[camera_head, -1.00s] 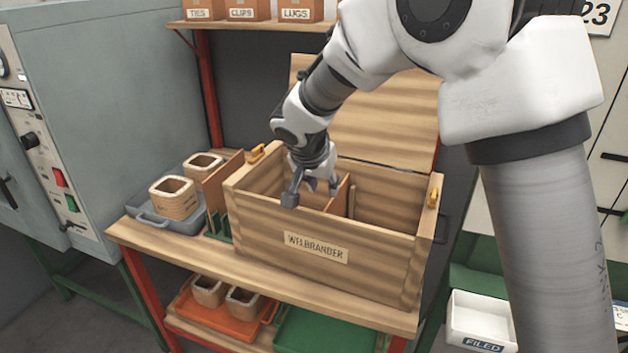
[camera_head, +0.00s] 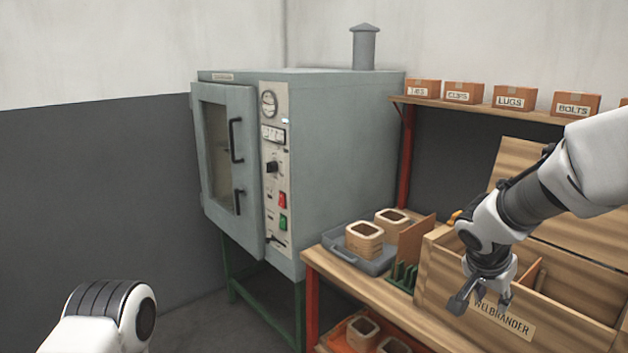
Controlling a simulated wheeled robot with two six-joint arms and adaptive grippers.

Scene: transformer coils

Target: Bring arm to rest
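My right gripper (camera_head: 482,302) hangs at the end of my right arm, which comes in from the right. Its dark fingers point down and stand apart, with nothing seen between them. It overlaps the front wall of the wooden crate (camera_head: 440,277) marked WELBRANDER, at the left end of the label; I cannot tell how far it is from the wall. The crate's lid (camera_head: 512,165) stands open at the back. Part of my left arm shows at the lower left; its gripper is out of view.
A grey tray (camera_head: 343,257) holding two square wooden coils (camera_head: 364,241) sits left of the crate on the bench (camera_head: 345,282). A grey-green oven (camera_head: 330,150) stands behind on the left. Small labelled boxes (camera_head: 509,97) line the shelf above. The lower shelf holds an orange tray with more coils.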

